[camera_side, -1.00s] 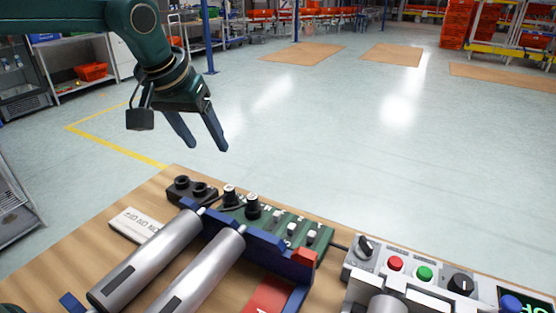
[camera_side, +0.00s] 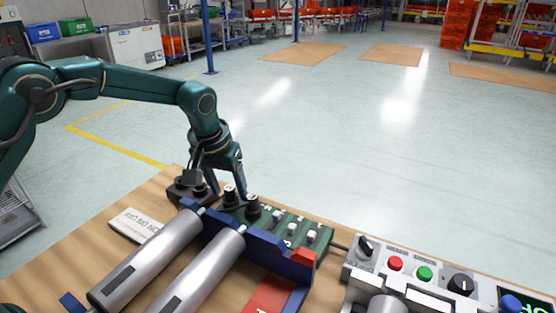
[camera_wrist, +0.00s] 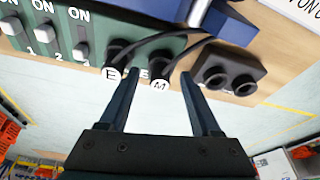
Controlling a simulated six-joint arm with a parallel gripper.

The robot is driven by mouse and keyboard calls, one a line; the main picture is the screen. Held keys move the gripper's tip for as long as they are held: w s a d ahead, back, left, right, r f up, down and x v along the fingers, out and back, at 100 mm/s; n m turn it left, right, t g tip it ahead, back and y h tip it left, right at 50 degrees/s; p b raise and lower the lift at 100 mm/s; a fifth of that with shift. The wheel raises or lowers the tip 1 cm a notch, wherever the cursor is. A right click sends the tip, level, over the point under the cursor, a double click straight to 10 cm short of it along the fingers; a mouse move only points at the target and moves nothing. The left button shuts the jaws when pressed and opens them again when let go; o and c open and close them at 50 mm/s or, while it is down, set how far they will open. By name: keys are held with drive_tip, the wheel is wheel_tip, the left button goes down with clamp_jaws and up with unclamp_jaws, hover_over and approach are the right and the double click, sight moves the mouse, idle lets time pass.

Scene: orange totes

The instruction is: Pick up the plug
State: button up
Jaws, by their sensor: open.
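Two black plugs with white round labels sit in the green panel (camera_side: 275,222). In the wrist view, the plug marked M (camera_wrist: 160,86) is between the two fingers of my gripper (camera_wrist: 161,76), and the plug marked E (camera_wrist: 112,73) is just outside the left finger. In the side view, my gripper (camera_side: 227,194) is low over the panel's left end, with its fingers apart around the nearer-left plug (camera_side: 230,197). The other plug (camera_side: 252,207) stands to its right. My gripper is open and holds nothing; contact with the plug cannot be told.
A black block with two round sockets (camera_wrist: 230,73) lies beside the panel. Toggle switches (camera_side: 292,230) are on the panel. Two silver cylinders (camera_side: 150,258) lie in front. A control box with buttons (camera_side: 410,268) is at right. Black cables run from the plugs.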

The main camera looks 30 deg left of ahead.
sight(229, 188)
clamp_jaws()
drive_tip(key=shift+r, duration=0.1)
drive_tip(key=shift+r, duration=0.5)
wheel_tip(229, 188, up, 3)
drive_tip(key=shift+r, duration=0.15)
drive_tip(key=s+a+r, duration=0.4)
drive_tip(key=a+r, duration=0.2)
drive_tip(key=a, duration=0.5)
drive_tip(key=shift+s+r, duration=0.2)
drive_tip(key=shift+r, duration=0.1)
